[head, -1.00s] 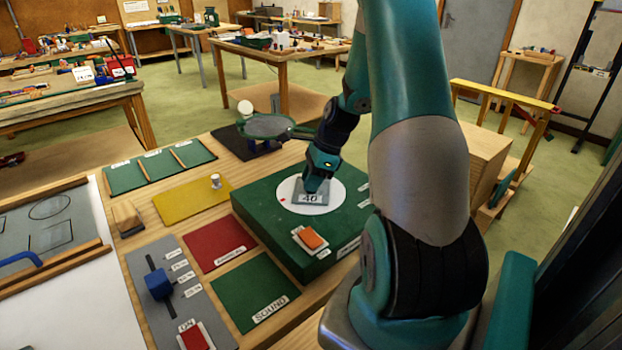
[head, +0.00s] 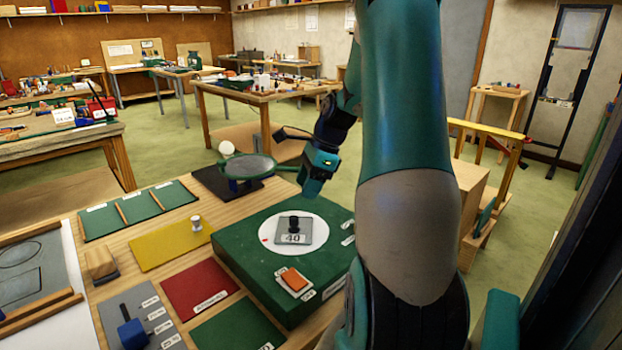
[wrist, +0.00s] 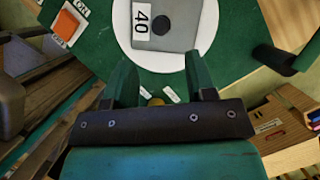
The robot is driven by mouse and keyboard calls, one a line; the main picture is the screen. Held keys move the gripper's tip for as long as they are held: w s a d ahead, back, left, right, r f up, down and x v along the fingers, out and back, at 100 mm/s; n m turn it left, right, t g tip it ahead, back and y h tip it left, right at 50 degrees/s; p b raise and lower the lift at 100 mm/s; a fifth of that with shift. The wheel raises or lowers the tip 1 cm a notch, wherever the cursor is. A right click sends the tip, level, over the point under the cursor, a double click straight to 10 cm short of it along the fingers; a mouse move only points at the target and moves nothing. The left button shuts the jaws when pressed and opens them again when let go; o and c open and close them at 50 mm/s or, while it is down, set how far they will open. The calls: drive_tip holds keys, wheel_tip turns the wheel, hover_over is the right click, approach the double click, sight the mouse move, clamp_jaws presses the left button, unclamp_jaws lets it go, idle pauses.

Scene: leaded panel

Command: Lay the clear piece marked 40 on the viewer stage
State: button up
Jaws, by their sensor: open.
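The clear piece marked 40 (head: 292,232) lies flat on the white disc (head: 266,236) of the viewer stage, a green box (head: 240,262). It looks greyish, with a dark round knob on top and a white label. In the wrist view the piece (wrist: 168,38) shows at the top centre with its 40 label and knob. My gripper (head: 312,190) is above the piece and apart from it. In the wrist view my gripper's two green fingers (wrist: 158,82) stand wide apart with nothing between them.
An orange switch (head: 294,280) sits on the green box's front corner. A round lens on a stand (head: 250,168) is behind it. A yellow plate with a white knob (head: 165,242), a red plate (head: 200,290) and a blue slider (head: 132,332) lie to the left.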

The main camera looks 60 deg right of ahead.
drive_tip(key=w+a+r+n+g, duration=0.1)
drive_tip(key=a+r+n, duration=0.2)
drive_tip(key=a+n, duration=0.7)
drive_tip(key=w+a+r+n, duration=0.1)
drive_tip(key=a+r+n, duration=0.4)
drive_tip(key=a, duration=0.9)
drive_tip(key=s+a+n+g+y, duration=0.1)
drive_tip(key=s+a+n+g, duration=0.1)
drive_tip(key=s+a+n, duration=1.2)
drive_tip(key=a+n, duration=0.3)
drive_tip(key=n, duration=0.2)
drive_tip(key=shift+s, duration=0.25)
drive_tip(key=shift+d, duration=0.1)
